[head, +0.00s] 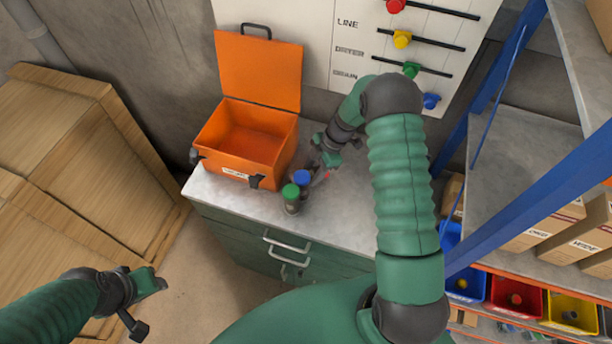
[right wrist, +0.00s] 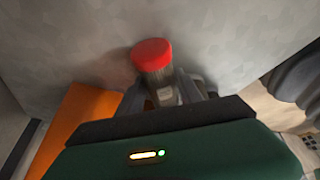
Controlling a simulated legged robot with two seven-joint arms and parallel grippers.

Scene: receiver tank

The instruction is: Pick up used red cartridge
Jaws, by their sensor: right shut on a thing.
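The red-capped cartridge (right wrist: 152,56) stands out between the fingers of my right gripper (right wrist: 166,92) in the right wrist view. Its body below the cap looks clear and greyish. My right gripper (head: 323,166) is shut on it, above the grey top of the green cabinet (head: 350,215). In the head view only a bit of red shows beside the gripper, and the rest is hidden. A blue-capped cartridge (head: 302,178) and a green-capped cartridge (head: 291,193) stand close by on the cabinet. My left gripper (head: 151,304) is open and empty at the lower left.
An open orange box (head: 246,138) with its lid raised stands on the cabinet, left of the cartridges. A white panel (head: 350,50) with coloured knobs hangs behind. Shelving with blue posts (head: 508,75) stands at the right.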

